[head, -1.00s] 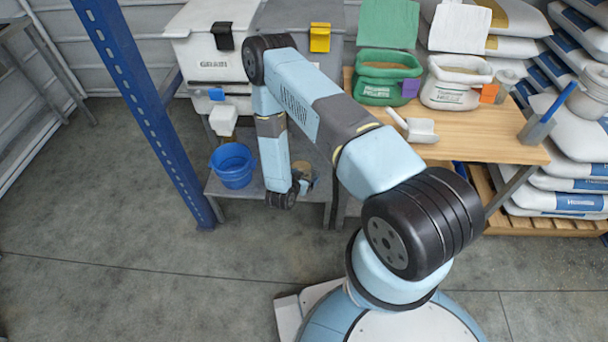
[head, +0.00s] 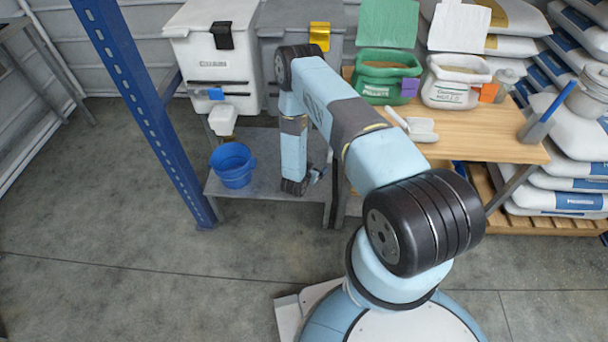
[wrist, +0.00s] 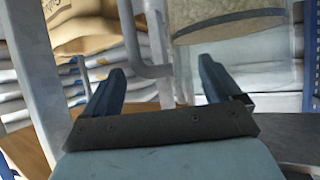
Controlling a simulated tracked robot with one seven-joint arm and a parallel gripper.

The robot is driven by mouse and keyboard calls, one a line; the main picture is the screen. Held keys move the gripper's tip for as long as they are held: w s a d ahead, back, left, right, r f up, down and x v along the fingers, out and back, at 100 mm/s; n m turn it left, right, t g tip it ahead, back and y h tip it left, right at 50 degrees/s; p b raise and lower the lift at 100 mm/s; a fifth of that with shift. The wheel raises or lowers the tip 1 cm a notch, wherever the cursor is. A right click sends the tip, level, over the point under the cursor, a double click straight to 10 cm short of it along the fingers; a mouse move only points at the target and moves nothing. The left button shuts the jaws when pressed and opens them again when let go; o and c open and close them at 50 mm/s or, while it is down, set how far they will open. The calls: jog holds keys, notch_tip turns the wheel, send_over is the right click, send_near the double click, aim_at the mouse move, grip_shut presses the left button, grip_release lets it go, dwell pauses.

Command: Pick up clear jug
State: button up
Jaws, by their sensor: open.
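The clear jug (wrist: 222,12) shows in the wrist view at the top right, cut off by the frame edge. It is see-through, with a tan, grain-like layer near its bottom. Its clear handle (wrist: 134,40) points left and lies between the fingertips in the picture, apparently beyond them. My gripper (wrist: 162,68) has two blue fingers spread apart with nothing held between them. In the head view my gripper (head: 317,174) is low over the grey shelf (head: 262,205), right of the blue bucket. The jug is hidden behind my arm there.
The blue bucket (head: 233,165) stands on the shelf's left side. The white grain bin (head: 212,62) and a grey bin are behind. The blue post (head: 140,105) is at left. The wooden table (head: 480,147) with open bags and a scoop (head: 420,129) is at right.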

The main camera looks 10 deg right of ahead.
jog(key=shift+w, duration=0.1)
grip_shut()
dwell(0.9)
